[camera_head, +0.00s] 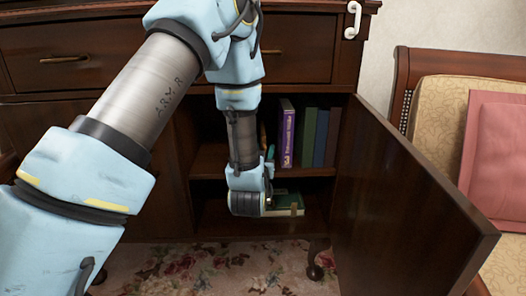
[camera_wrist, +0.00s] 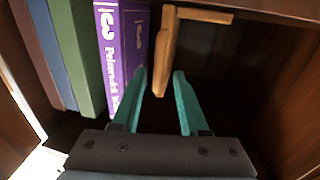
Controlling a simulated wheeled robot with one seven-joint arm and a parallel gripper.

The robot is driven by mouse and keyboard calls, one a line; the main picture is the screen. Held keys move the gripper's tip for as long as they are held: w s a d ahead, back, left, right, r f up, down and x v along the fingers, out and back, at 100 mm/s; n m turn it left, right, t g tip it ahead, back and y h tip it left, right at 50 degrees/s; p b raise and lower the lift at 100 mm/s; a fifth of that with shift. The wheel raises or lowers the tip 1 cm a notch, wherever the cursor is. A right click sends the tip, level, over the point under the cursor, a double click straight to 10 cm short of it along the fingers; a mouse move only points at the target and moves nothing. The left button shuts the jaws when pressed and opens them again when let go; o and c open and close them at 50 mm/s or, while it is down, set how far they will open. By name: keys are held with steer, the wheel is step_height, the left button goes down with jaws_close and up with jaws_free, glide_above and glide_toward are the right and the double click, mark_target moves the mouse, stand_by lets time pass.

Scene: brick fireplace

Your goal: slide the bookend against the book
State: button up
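The wooden L-shaped bookend (camera_wrist: 166,52) is in the wrist view, just right of the purple book (camera_wrist: 122,50), with a dark gap between them. Its upright plate comes down between my fingertips, and its other leg runs right along the top. My gripper (camera_wrist: 159,80) is open, its two teal fingers apart. The left finger is close to the purple book's spine; I cannot tell whether it touches. In the head view the purple book (camera_head: 286,133) stands upright on the upper cabinet shelf, and my arm hides most of the bookend.
Several books (camera_head: 320,137) stand right of the purple one. A green book (camera_head: 287,203) lies on the lower shelf (camera_head: 230,220). The cabinet door (camera_head: 400,205) is swung open at the right. A cushioned chair (camera_head: 450,130) stands beyond it.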

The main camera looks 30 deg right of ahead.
steer(key=p+v, duration=0.2)
steer(key=v, duration=0.9)
steer(key=shift+w+f, duration=0.1)
steer(key=shift+f, duration=0.05)
steer(key=s+f+m+g+p, duration=0.35)
steer(key=f+p, duration=0.25)
steer(key=p, duration=0.4)
step_height(320, 180, up, 6)
steer(key=w+n+t+p, duration=0.2)
steer(key=n+t+p, duration=0.2)
steer(key=p, duration=0.2)
steer(key=x, duration=1)
steer(key=shift+w+b, duration=0.3)
steer(key=shift+m+g, duration=0.25)
